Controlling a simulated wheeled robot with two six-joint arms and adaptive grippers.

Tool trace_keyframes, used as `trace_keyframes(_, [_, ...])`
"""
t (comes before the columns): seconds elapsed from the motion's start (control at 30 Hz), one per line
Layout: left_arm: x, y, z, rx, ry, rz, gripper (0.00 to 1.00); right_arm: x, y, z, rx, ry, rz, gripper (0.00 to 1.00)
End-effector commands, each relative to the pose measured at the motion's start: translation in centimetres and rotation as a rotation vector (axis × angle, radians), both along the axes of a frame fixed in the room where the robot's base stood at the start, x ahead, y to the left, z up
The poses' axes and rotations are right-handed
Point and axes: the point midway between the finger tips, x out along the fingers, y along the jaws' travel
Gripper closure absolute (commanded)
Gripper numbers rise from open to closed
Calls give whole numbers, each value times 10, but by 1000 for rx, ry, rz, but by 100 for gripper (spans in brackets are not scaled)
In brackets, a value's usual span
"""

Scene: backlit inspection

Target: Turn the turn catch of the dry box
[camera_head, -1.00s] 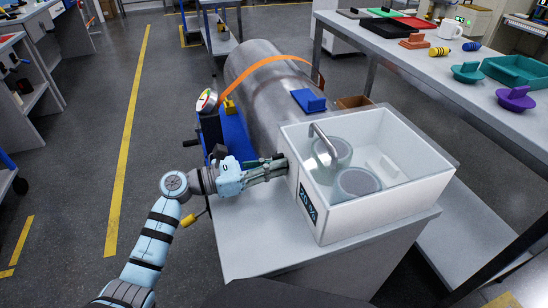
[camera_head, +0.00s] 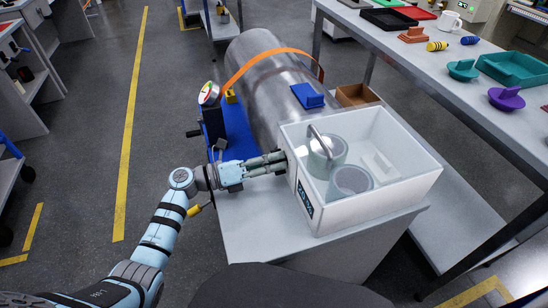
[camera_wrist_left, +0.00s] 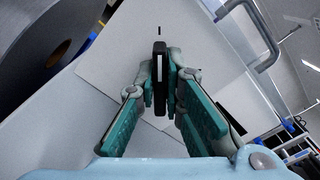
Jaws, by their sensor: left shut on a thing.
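The dry box (camera_head: 372,205) is a white case with a clear top, a metal handle and a small display on its front left. It stands on a grey bench, with two round metal-looking items inside. My left gripper (camera_head: 284,162) reaches its left wall from the left. In the left wrist view, the gripper (camera_wrist_left: 161,85) is shut on the dark turn catch (camera_wrist_left: 160,66), which has a pale stripe. The catch lines up roughly with a short black mark on the wall. My right gripper is out of view.
A gauge (camera_head: 209,94) stands at left. A long table (camera_head: 400,57) with trays and small items is at right. Open floor lies left.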

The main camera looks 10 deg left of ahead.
Motion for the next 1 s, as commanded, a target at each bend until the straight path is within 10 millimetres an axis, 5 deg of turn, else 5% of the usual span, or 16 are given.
trace_keyframes(0.5, [-1, 0, -2, -13, 23, -1, 100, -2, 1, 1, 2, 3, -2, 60])
trace_keyframes(0.67, [0, 0, -1, -12, 22, -1, 71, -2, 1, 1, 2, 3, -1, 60])
trace_keyframes(1.0, [-3, 4, -1, -12, 21, 0, 71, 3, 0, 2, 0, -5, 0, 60])
